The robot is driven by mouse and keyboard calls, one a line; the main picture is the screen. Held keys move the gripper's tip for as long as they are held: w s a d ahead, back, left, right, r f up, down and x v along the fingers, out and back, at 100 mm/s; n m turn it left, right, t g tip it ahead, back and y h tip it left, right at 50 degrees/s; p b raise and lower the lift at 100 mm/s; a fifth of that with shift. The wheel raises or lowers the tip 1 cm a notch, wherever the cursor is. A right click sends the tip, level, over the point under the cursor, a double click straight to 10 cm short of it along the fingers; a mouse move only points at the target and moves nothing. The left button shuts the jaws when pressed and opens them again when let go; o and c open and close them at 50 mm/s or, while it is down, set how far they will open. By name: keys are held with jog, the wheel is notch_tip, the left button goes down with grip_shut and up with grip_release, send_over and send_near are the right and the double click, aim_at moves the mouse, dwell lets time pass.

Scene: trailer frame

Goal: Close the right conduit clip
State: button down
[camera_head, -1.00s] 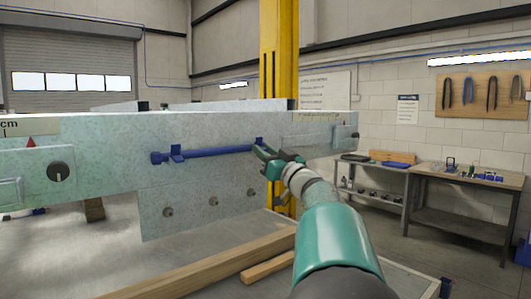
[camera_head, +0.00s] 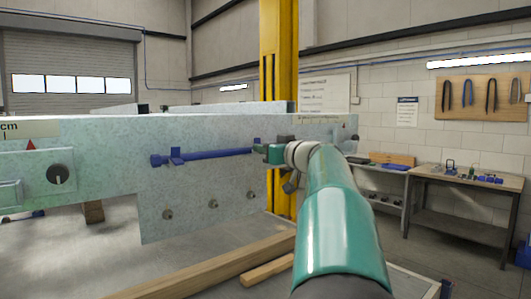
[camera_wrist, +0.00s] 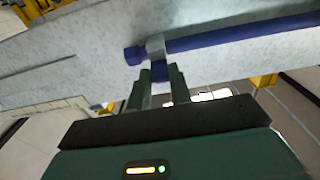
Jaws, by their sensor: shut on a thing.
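A blue conduit (camera_head: 215,153) runs along the grey metal beam. The left conduit clip (camera_head: 176,155) is blue and sits near the conduit's left end. The right conduit clip (camera_head: 257,141) is at the right end, mostly hidden behind my gripper (camera_head: 266,149). In the wrist view, the conduit (camera_wrist: 240,36) crosses the upper right, and a blue part of the right clip (camera_wrist: 160,71) sits between the fingertips of my gripper (camera_wrist: 162,84). My gripper is shut on this clip part. Whether the clip is latched cannot be told.
The beam (camera_head: 100,150) carries a black knob (camera_head: 58,174) at the left and several round bolts along its lower plate. Wooden beams (camera_head: 205,272) lie below. A yellow post (camera_head: 279,60) stands behind. Workbenches (camera_head: 465,180) stand at the right, apart from my arm.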

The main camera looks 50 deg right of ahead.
jog(key=shift+w+d+r+g, duration=0.15)
jog(key=shift+r+g, duration=0.25)
jog(key=shift+g, duration=0.55)
jog(key=shift+w+a+r+g, duration=0.1)
jog(key=shift+r+g, duration=0.25)
jog(key=shift+g, duration=0.65)
jog(key=shift+w+d+r+g, duration=0.15)
jog(key=shift+r+g, duration=0.25)
jog(key=shift+g, duration=0.55)
jog(key=shift+a+y, duration=0.1)
jog(key=shift+y, duration=0.3)
